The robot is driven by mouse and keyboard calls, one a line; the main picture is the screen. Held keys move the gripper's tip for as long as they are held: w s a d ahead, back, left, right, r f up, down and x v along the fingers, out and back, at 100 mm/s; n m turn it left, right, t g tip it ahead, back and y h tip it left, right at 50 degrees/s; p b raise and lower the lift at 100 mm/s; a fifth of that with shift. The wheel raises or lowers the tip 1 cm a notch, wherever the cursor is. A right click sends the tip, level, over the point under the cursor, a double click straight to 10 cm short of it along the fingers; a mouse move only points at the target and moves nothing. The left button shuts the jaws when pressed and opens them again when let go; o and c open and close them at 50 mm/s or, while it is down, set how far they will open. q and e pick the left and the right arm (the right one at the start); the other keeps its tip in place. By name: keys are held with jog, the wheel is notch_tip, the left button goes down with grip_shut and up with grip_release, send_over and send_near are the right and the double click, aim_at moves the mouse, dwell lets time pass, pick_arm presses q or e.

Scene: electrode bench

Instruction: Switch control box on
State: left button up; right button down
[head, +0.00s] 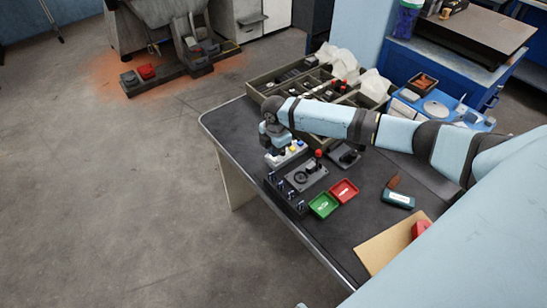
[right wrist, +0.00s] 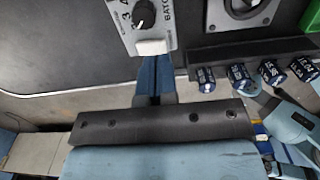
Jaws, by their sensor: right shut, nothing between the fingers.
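The control box (head: 287,155) is a light grey box with coloured buttons at the far left edge of the bench. In the right wrist view the grey box (right wrist: 168,13) shows a black dial with numbers and a white rocker or button (right wrist: 151,47) at its near end. My right gripper (head: 270,146) points down at the box's left end, partly hidden by its own wrist. In the right wrist view its shut, empty fingers (right wrist: 155,62) lie close to the white part; I cannot tell whether they touch it. My left gripper is not in view.
Beside the box stand a grey fixture (head: 307,177) with a red-knobbed lever and a dark rack of several blue cylinders (right wrist: 238,77). A green tray (head: 323,205) and red tray (head: 344,191) lie nearer. A divided crate (head: 262,86) stands behind. The bench edge is close on the left.

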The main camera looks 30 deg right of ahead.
aim_at(275, 159)
jog(key=shift+f+b, duration=0.45)
jog(key=shift+f, duration=0.85)
dwell(0.9)
notch_tip(275, 159, up, 2)
jog(key=p, duration=0.2)
jog(key=shift+r+p, duration=0.25)
jog(key=shift+p, duration=0.1)
notch_tip(275, 159, up, 3)
jog(key=p, duration=0.3)
jog(key=shift+r+p, duration=0.7)
jog(key=shift+p, duration=0.05)
jog(key=shift+r, duration=0.1)
